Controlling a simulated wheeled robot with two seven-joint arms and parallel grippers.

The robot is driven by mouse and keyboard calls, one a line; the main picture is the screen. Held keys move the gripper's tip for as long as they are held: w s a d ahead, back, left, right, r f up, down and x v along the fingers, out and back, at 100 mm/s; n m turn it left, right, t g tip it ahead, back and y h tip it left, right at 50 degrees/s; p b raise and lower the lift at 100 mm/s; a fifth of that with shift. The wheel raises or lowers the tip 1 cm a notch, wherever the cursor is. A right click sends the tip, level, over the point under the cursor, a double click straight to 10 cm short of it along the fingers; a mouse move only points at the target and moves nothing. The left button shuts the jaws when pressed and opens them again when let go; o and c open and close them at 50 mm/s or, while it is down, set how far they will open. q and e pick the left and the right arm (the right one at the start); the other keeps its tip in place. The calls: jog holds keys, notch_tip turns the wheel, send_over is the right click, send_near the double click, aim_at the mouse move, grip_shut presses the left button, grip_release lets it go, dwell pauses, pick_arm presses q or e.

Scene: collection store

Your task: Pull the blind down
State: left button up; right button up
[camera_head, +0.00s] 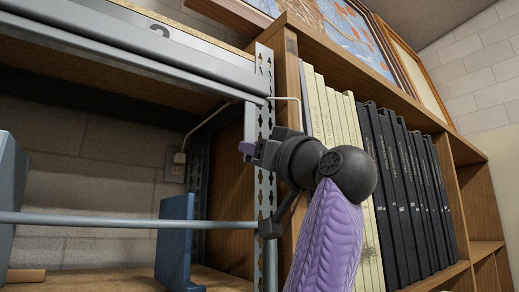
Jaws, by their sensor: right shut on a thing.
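The blind (130,66) is a long grey rail or roll along the upper shelf edge at the left; no drawn-down cloth shows below it. A small light grey pull tab (250,122) hangs from its right end. The fingers hide the exact contact. The purple right arm comes up from below. My left gripper is not in view.
A thin horizontal bar (110,220) crosses the open bay lower down. A blue bookend (175,240) stands behind it. The perforated metal upright (265,190) is close to my right gripper. A wooden bookcase (290,70) with cream and black volumes stands right.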

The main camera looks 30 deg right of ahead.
grip_shut()
dwell(0.8)
notch_tip(320, 180, down, 27)
jog(key=b, duration=2.5)
jog(key=o, duration=0.9)
grip_release()
jog(key=shift+s, duration=0.1)
jog(key=shift+o, duration=0.2)
